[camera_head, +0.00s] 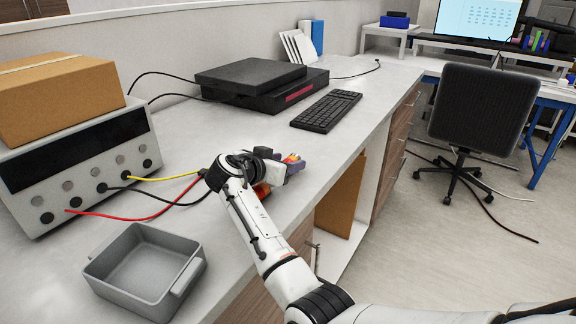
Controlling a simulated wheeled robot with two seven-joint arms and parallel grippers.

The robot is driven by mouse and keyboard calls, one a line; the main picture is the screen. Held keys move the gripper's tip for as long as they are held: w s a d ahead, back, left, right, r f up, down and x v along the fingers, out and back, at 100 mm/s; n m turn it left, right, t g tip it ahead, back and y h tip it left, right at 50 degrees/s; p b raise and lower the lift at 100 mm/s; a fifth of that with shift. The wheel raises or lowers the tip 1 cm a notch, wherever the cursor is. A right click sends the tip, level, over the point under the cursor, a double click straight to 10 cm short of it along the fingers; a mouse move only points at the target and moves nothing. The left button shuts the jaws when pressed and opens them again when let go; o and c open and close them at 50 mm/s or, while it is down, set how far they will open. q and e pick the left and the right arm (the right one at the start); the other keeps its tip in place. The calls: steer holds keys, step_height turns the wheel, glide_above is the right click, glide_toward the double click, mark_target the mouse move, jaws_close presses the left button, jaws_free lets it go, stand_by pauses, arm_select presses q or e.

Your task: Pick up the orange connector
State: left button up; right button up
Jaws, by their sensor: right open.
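My right arm reaches in from the lower right, over the desk. Its gripper (288,167) is open near the desk's front edge. A small orange and yellow piece (291,158) shows at the fingers; I cannot tell whether they touch it. Another orange-red piece (262,190) shows just beside my wrist, mostly hidden by the arm. Which of these is the orange connector I cannot tell for sure. My left gripper is not in view.
A grey tray (112,268) stands at the front left. Red, yellow and black cables run from an instrument (75,165) under a cardboard box (60,92) towards my wrist. A keyboard (326,110) and black devices (262,85) lie behind. A chair (478,108) stands right.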

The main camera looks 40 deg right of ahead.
steer(key=c, duration=1.1)
steer(key=shift+a, duration=0.1)
steer(key=shift+r, duration=0.15)
